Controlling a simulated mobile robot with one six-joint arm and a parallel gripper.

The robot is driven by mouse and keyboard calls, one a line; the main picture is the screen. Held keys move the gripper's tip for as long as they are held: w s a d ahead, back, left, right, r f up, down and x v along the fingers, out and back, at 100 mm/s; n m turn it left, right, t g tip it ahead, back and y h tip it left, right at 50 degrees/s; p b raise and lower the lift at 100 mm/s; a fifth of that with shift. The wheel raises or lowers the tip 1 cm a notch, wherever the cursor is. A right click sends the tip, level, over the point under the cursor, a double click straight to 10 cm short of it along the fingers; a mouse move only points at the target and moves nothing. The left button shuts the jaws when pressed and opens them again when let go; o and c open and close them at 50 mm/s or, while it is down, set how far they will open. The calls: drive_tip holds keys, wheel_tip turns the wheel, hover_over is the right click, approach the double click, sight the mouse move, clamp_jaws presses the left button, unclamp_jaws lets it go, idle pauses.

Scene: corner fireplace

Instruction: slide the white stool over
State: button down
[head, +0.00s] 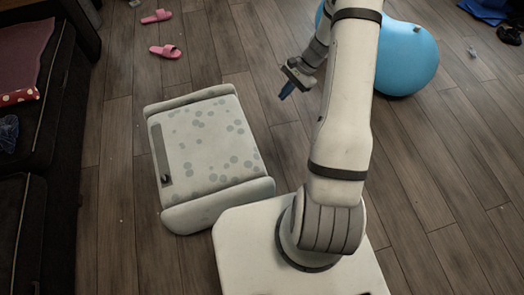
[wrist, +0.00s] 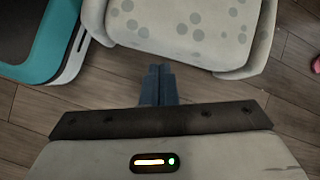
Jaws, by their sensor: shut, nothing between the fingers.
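The white stool (head: 208,140) has grey dots on its top and rounded bars at two opposite ends. It stands on the wooden floor left of my arm in the head view. In the wrist view the stool (wrist: 190,22) fills the upper middle and right, partly cut off. My gripper (head: 287,90) is shut and empty, with its blue fingers pointing down, to the right of the stool's far end in the head view. In the wrist view the fingers (wrist: 159,85) are together, with their tips close below the stool's side edge. No contact shows.
A blue ball (head: 408,58) rests behind my arm at the right. A dark sofa (head: 62,110) runs along the left edge. Two pink slippers (head: 165,51) lie beyond the stool. A dark shoe (head: 509,36) lies at the far right. Bare floor separates the stool and sofa.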

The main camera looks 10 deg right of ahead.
drive_tip(key=s+d+f+m+y+b, duration=0.1)
drive_tip(key=d+f+m+b, duration=0.15)
drive_tip(key=f, duration=0.95)
drive_tip(key=d+f+m+y+b, duration=0.1)
drive_tip(key=f+m+b, duration=0.25)
drive_tip(key=f, duration=0.95)
drive_tip(key=a+f+b, duration=0.4)
drive_tip(key=a+f, duration=0.3)
drive_tip(key=a, duration=0.4)
drive_tip(key=shift+a+n+t, duration=0.2)
drive_tip(key=shift+n+t, duration=0.2)
drive_tip(key=shift+s, duration=0.1)
drive_tip(key=shift+a, duration=0.1)
